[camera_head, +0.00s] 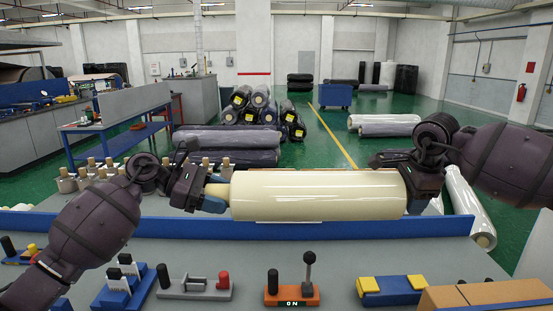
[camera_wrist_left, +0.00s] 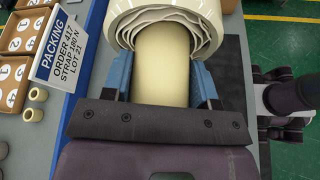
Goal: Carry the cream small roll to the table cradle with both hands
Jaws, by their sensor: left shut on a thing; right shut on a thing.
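The cream small roll (camera_head: 318,194) is level across the middle of the head view, just above or behind a long blue rail (camera_head: 120,224); I cannot tell whether it touches anything below. My left gripper (camera_head: 216,196) is shut on the roll's left core end. In the left wrist view, the blue fingers (camera_wrist_left: 163,82) lie on both sides of the cream core (camera_wrist_left: 162,60), with the loose wrapped edge (camera_wrist_left: 165,18) beyond them. My right gripper (camera_head: 409,192) is at the right end and shut on it, its fingers mostly hidden. I cannot make out the table cradle.
On the grey table in front are an orange lever box (camera_head: 291,294), a blue-yellow block (camera_head: 391,291) and a cardboard box (camera_head: 485,296). A packing sign (camera_wrist_left: 62,50) stands near small rolls. Dark wrapped rolls (camera_head: 227,142) and white rolls (camera_head: 385,125) lie beyond on the green floor.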

